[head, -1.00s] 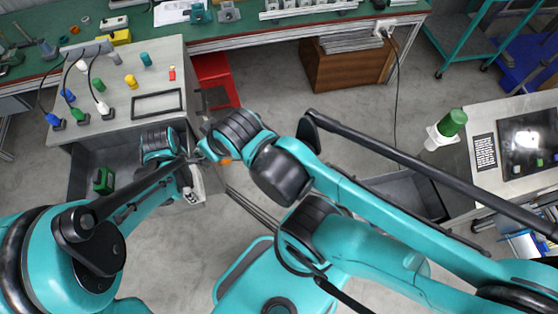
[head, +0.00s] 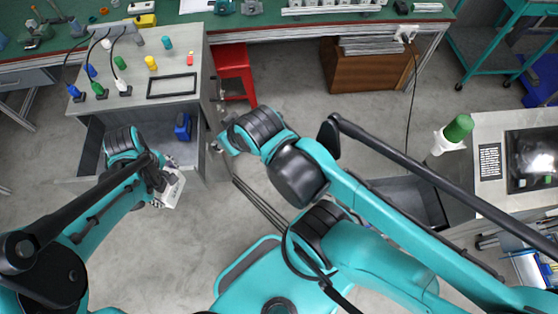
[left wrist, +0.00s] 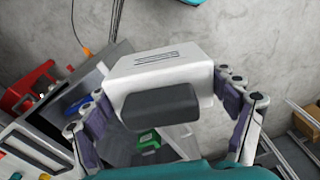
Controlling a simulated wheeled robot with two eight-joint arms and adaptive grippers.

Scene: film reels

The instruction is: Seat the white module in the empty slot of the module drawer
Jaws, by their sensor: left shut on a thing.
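The white module (head: 172,190) is in my left gripper (head: 166,188), held tilted just in front of the open module drawer (head: 91,150) in the head view. In the left wrist view the white module (left wrist: 165,75), with a dark grey block on its near side, sits between the two fingers of my left gripper (left wrist: 165,110). A blue module (head: 183,126) stands at the drawer's right side. A green module (left wrist: 148,140) shows below the white one in the left wrist view. My left arm hides much of the drawer, and I cannot make out the empty slot.
The cabinet top (head: 140,95) above the drawer holds plugs with cables, coloured pegs and a black frame. A red stool (head: 233,70) stands right of the cabinet. My right arm reaches close to the cabinet's right side.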

